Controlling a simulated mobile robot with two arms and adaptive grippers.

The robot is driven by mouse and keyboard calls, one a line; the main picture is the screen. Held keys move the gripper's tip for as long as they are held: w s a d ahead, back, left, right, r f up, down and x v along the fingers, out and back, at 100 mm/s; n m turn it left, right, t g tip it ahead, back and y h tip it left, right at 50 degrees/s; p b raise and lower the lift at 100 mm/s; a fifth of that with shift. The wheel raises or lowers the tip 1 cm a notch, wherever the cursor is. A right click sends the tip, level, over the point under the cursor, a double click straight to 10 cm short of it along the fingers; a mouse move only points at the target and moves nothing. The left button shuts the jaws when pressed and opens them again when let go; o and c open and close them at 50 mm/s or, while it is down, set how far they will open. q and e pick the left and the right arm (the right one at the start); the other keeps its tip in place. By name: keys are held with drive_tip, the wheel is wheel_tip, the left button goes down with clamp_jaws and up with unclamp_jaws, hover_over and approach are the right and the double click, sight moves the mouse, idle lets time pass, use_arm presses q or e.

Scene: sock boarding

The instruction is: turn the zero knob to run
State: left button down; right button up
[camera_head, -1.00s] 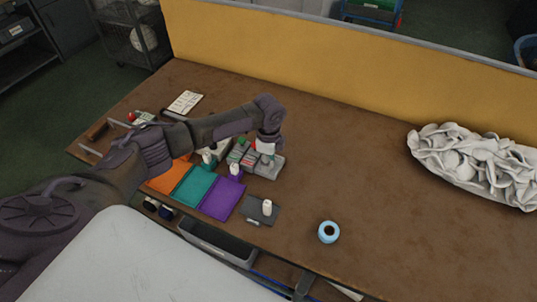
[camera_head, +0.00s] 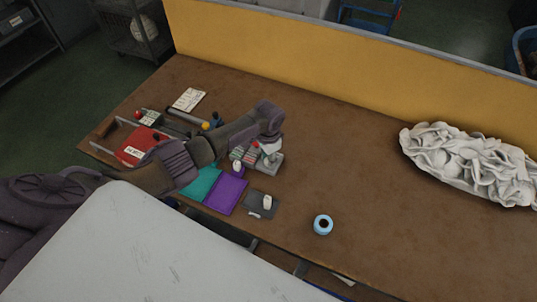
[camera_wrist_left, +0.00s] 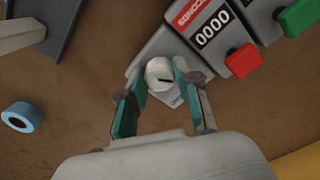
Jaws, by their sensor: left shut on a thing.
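The zero knob (camera_wrist_left: 160,75) is a round white knob with a dark mark, on a grey box (camera_wrist_left: 150,50) with a small printed label beside it. In the left wrist view the teal-padded fingers of my left gripper (camera_wrist_left: 160,69) stand on both sides of the knob and are shut on it. In the head view my left gripper (camera_head: 269,147) reaches down over the grey box at the right end of a row of devices; the knob is mostly hidden there. The setting of the knob cannot be read. My right gripper is not in view.
A purple mat (camera_head: 226,194), a blue tape roll (camera_head: 323,224) and a white cloth pile (camera_head: 470,165) lie on the brown table. The table's middle is clear.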

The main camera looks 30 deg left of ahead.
use_arm(q)
drive_tip(key=shift+n+p, duration=0.55)
drive_tip(key=shift+n, duration=0.65)
drive_tip(key=c, duration=0.8)
unclamp_jaws()
drive_tip(key=shift+r, duration=0.1)
wheel_tip(320, 180, up, 12)
